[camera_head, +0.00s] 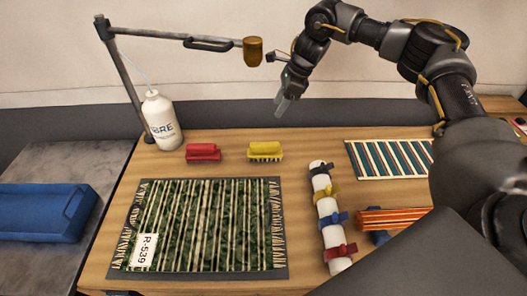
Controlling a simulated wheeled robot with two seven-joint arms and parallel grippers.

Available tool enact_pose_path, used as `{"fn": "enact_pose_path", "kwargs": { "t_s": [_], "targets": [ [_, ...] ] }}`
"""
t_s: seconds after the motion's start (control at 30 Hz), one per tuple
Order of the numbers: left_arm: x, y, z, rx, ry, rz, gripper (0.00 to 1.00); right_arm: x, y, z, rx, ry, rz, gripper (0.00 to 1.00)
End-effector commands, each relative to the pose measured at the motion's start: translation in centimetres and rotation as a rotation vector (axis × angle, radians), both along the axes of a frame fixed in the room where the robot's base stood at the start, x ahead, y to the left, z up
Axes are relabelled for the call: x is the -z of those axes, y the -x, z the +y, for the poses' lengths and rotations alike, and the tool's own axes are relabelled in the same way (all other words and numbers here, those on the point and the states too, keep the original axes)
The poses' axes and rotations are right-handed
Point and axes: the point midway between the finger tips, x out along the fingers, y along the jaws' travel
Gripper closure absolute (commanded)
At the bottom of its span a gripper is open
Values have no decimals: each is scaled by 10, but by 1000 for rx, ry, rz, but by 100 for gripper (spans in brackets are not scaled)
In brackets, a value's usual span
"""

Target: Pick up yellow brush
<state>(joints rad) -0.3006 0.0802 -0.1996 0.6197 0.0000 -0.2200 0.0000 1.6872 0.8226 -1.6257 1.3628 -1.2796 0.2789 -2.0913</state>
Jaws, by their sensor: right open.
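The yellow brush (265,150) lies on the wooden table with its pale bristles facing the front, behind the striped rug. A red brush (203,152) lies just to its left, apart from it. My right gripper (282,106) is open and empty. It hangs in the air above and slightly right of the yellow brush, apart from it, with its fingers pointing down. My right arm comes in from the right. My left gripper is not in view.
A green striped rug (200,225) labelled R-539 lies in front. A white bottle (161,120) and a lamp-like arm (185,40) stand at the back left. A white roll with coloured straps (327,212), a striped mat (390,158) and an orange bundle (390,219) lie right. A blue tray (38,212) sits left.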

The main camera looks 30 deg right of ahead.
Motion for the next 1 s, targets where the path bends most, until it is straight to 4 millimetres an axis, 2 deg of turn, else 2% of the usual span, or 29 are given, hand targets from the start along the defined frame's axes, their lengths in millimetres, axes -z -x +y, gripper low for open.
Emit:
{"fn": "enact_pose_path", "kwargs": {
  "t_s": [0.37, 0.6, 0.77, 1.0],
  "targets": [
    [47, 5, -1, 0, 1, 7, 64, 46, -2, 4, -7, -1, -1, 47],
    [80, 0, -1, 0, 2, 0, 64, 79, -1, 3, -5, 0, -2, 47],
    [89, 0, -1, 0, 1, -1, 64, 88, -1, 3, -5, -1, -3, 47],
    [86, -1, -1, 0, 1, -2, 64, 94, -2, 5, -4, 0, 0, 47]
  ]
}}
